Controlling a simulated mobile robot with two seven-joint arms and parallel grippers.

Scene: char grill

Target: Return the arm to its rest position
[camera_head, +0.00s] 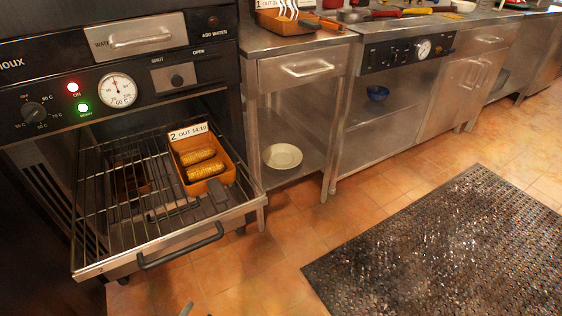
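A small grey tip (186,309) shows at the bottom edge, left of the middle. It looks like part of my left gripper, but too little shows to tell whether it is open or shut. It is apart from the drawer front. My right gripper is not in view. The wire-rack drawer (110,268) of the warming oven is pulled out. An orange pan (224,160) with grilled corn cobs (203,163) sits on its right part, with a label card (187,131) at its back. No gripper touches the pan.
The drawer's dark handle (180,248) juts toward me. A steel counter with a drawer (298,70) stands to the right, with a white plate (283,156) on its lower shelf. A blue bowl (377,93) is farther right. A black floor mat (450,250) lies front right.

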